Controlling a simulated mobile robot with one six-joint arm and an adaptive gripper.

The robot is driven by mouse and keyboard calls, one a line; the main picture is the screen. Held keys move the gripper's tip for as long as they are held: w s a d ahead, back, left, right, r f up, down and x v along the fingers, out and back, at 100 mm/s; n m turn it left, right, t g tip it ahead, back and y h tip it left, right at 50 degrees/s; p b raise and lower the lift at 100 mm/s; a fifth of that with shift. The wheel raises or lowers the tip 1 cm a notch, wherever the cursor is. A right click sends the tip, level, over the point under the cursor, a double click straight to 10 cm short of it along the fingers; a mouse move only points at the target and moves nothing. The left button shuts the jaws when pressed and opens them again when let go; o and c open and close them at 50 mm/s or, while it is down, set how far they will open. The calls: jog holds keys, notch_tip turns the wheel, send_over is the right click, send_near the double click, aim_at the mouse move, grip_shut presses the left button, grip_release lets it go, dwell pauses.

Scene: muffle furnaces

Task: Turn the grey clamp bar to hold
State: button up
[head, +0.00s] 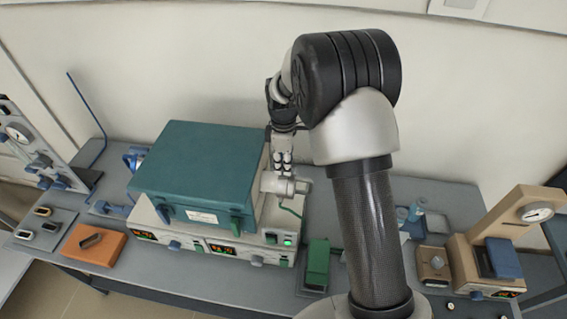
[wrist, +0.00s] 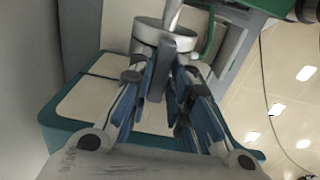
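A grey bar (wrist: 158,78), seemingly the clamp bar, stands out below a round silver disc (wrist: 165,36) in the wrist view. My gripper (wrist: 165,75) has its two blue-padded fingers on either side of this bar, very close to it. I cannot tell whether both pads press on it. In the head view my gripper (head: 284,160) is at the right side of the teal-topped furnace (head: 200,170), just above a silver cylinder (head: 285,184). My arm and wrist hide part of that side, and the bar cannot be made out there.
A control unit (head: 215,240) with lit displays lies under the furnace. A green block (head: 317,265) stands to its right, and an orange block (head: 94,245) to its left. A beige press with a dial (head: 500,240) is at the far right. A thin cable hangs in the wrist view.

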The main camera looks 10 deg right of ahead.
aim_at(283, 166)
jog(key=o, duration=0.3)
jog(key=shift+r, duration=6)
